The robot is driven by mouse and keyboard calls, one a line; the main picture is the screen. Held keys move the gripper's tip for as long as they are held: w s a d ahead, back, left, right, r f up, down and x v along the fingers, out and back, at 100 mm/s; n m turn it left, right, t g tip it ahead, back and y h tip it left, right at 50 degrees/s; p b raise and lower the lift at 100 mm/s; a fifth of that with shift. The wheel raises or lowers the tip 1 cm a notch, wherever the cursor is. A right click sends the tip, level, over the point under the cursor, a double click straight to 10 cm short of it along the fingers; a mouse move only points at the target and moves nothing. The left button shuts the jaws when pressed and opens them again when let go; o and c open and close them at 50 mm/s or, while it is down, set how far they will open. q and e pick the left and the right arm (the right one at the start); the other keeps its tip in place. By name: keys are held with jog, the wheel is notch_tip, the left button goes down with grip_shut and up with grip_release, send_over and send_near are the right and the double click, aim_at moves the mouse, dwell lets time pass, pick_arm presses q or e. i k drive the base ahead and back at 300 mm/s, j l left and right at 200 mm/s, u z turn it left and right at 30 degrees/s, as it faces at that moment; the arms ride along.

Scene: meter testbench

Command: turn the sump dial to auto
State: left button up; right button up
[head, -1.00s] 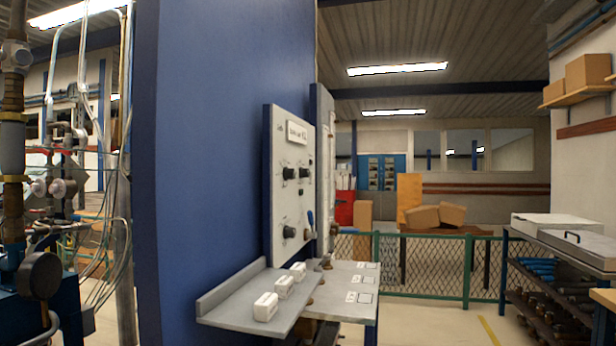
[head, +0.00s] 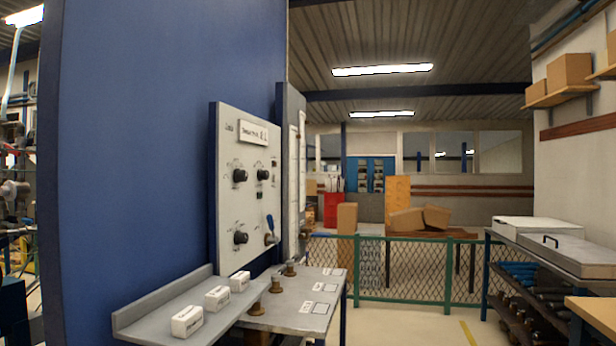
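A light grey control panel (head: 228,190) stands against the blue wall, seen at an angle in the head view. It carries several black dials: an upper left dial (head: 240,175), an upper right dial (head: 263,174) and a lower left dial (head: 240,238). A lever with a blue handle (head: 270,226) sits at the lower right of the panel. The lettering is too small to read, so I cannot tell which dial is the sump dial or where any points. Neither gripper is in view.
A grey shelf (head: 150,313) below the panel holds white blocks (head: 187,320). A bench (head: 312,285) with brass fittings adjoins it. A green mesh fence (head: 405,268) stands behind. A rack (head: 540,262) is at the right. The floor between is open.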

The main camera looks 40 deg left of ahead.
aim_at(262, 175)
jog(key=i+l+u, duration=0.15)
jog(key=i, duration=0.4)
jog(key=i+l+u, duration=0.1)
jog(key=i+l, duration=0.15)
jog(key=i, duration=0.25)
jog(key=i+l+u, duration=0.15)
jog(key=i+l, duration=0.15)
jog(key=i, duration=0.25)
